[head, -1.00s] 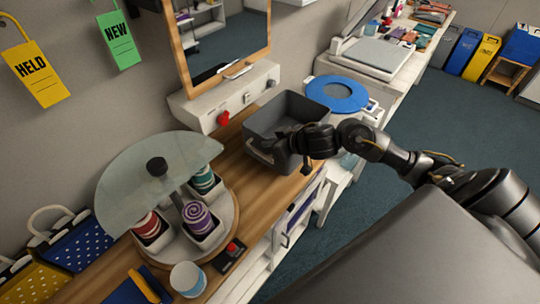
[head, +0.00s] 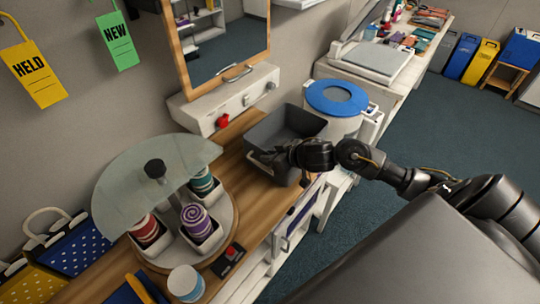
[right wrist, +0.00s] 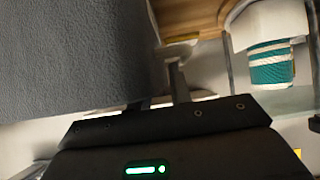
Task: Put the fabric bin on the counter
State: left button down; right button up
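The fabric bin (head: 268,133) is a dark grey open-topped box, over or on the right end of the wooden counter (head: 232,170) in the head view. I cannot tell whether its base touches the wood. My right gripper (head: 284,156) is at the bin's near side and appears shut on it, hiding part of that side. In the right wrist view the bin's grey wall (right wrist: 70,55) fills the left, beside my right gripper (right wrist: 160,95). My left gripper is not in view.
A turntable with a glass cover (head: 150,180) and several rolled textiles stands left of the bin. A mirror unit (head: 222,105) is behind it. A white drum with a blue lid (head: 318,91) stands just right. A white cup (head: 186,283) is nearer.

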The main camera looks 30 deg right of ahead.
jog(key=shift+o, duration=0.4)
jog(key=shift+r, duration=0.1)
jog(key=shift+s+r, duration=0.15)
jog(key=v, duration=1.1)
jog(key=shift+s+r, duration=0.15)
jog(key=shift+s, duration=0.1)
jog(key=shift+d, duration=0.15)
